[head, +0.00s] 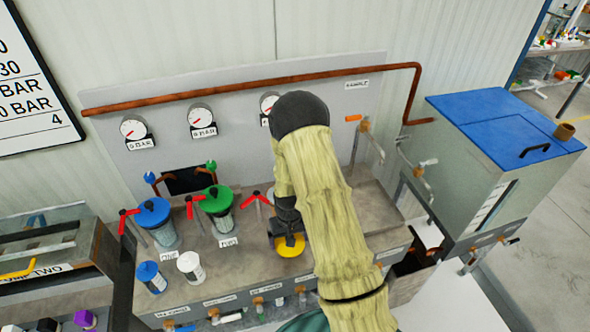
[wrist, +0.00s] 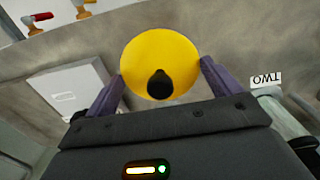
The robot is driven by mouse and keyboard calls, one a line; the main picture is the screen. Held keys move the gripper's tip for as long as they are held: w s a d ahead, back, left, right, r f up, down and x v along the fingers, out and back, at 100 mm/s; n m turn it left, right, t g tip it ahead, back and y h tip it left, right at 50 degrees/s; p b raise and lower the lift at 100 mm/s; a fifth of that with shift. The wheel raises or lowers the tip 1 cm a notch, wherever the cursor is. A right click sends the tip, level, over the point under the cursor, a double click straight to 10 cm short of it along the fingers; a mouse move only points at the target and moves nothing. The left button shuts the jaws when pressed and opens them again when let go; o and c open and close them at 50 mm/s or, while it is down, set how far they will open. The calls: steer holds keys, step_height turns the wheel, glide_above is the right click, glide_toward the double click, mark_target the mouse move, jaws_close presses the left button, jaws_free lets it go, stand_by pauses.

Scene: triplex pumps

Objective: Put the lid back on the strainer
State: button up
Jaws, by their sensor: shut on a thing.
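A round yellow lid (head: 291,249) with a black knob is between the two fingers of my gripper (head: 288,240), above the grey bench by its front edge. In the wrist view the yellow lid (wrist: 150,52) faces the camera, with one finger of my gripper (wrist: 163,75) at each side. A strainer with a blue lid (head: 153,212) and one with a green lid (head: 217,200) stand upright on the bench to the left. I cannot make out an open strainer; my arm hides part of the bench on the right.
A blue-topped jar (head: 150,276) and a white jar (head: 190,266) stand at the bench's front left. Red valve handles (head: 257,196) rise behind. A copper pipe (head: 240,86) crosses the back panel. A blue-covered tank (head: 500,122) stands at right.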

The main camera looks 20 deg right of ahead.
steer(key=shift+d, duration=0.4)
